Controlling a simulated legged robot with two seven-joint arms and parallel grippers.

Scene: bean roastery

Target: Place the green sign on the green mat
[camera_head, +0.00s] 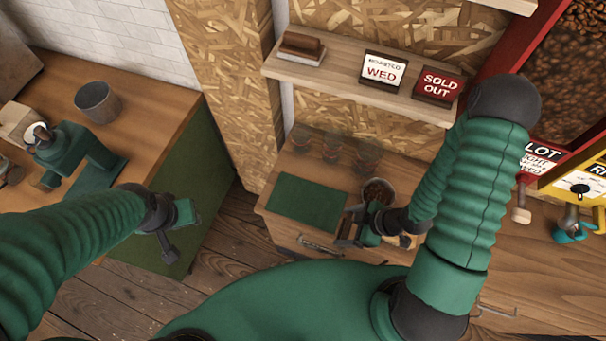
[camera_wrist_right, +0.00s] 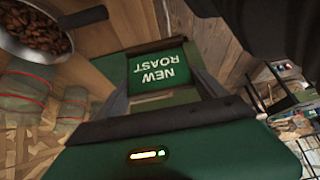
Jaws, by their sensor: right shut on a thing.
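The green sign (camera_wrist_right: 158,72), lettered NEW ROAST in white, is in the right wrist view between the fingers of my right gripper (camera_wrist_right: 162,92), which is shut on it. The lettering appears upside down there. In the head view, my right gripper (camera_head: 352,224) is just right of the green mat (camera_head: 306,198), above the wooden counter. The sign is hard to make out in that view. The mat lies flat and bare on the counter. My left gripper (camera_head: 178,230) hangs away to the left, beside the other bench; its jaw opening is unclear.
A bowl of beans (camera_head: 378,190) stands right of the mat, close to my right gripper. Several clear jars (camera_head: 333,148) stand behind the mat. A shelf (camera_head: 345,94) above holds a white WED sign (camera_head: 383,70) and a red SOLD OUT sign (camera_head: 439,86).

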